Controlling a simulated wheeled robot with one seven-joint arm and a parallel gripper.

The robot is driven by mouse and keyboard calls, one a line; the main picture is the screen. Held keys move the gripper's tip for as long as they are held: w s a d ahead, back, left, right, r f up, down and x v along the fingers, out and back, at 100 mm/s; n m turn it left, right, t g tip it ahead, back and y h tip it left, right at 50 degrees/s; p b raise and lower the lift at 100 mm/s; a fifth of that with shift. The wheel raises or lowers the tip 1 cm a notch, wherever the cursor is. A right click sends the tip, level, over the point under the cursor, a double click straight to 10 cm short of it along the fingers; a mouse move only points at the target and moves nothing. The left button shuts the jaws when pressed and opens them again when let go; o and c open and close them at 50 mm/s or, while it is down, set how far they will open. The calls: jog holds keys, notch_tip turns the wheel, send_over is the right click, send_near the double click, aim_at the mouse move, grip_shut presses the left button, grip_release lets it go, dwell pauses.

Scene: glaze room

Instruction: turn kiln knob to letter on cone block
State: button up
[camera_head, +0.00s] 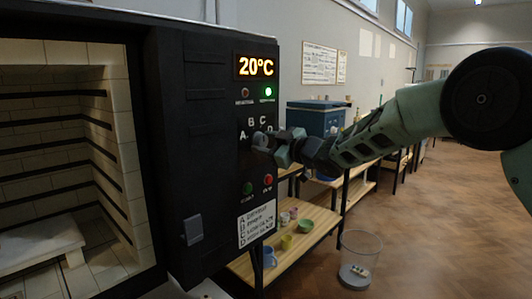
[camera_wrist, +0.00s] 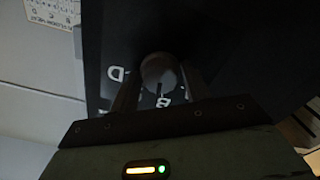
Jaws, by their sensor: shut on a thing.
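The kiln knob (camera_head: 259,139) is a round grey dial on the black control panel, with white letters A, B, C and D around it. My gripper (camera_head: 268,142) reaches it from the right and is shut on it. In the wrist view the knob (camera_wrist: 158,68) sits between the two fingers of my gripper (camera_wrist: 159,88). A dark line on the knob points down in that view, roughly toward the letter B (camera_wrist: 163,102). The letter D shows at left; A and C are hidden there. I cannot make out a cone block with a readable letter.
The kiln chamber (camera_head: 60,130) is open at left, with a pale shelf (camera_head: 38,245) inside. The display (camera_head: 256,67) reads 20°C. Green and red buttons and a legend plate (camera_head: 257,224) lie below the knob. A clear bin (camera_head: 360,250) stands by a wooden shelf unit (camera_head: 318,222).

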jog(key=shift+n+b, duration=0.8)
jog(key=shift+n, duration=0.3)
jog(key=o, duration=0.8)
jog(key=b+v, duration=0.1)
jog(key=v, duration=1.6)
jog(key=shift+s+d, duration=0.2)
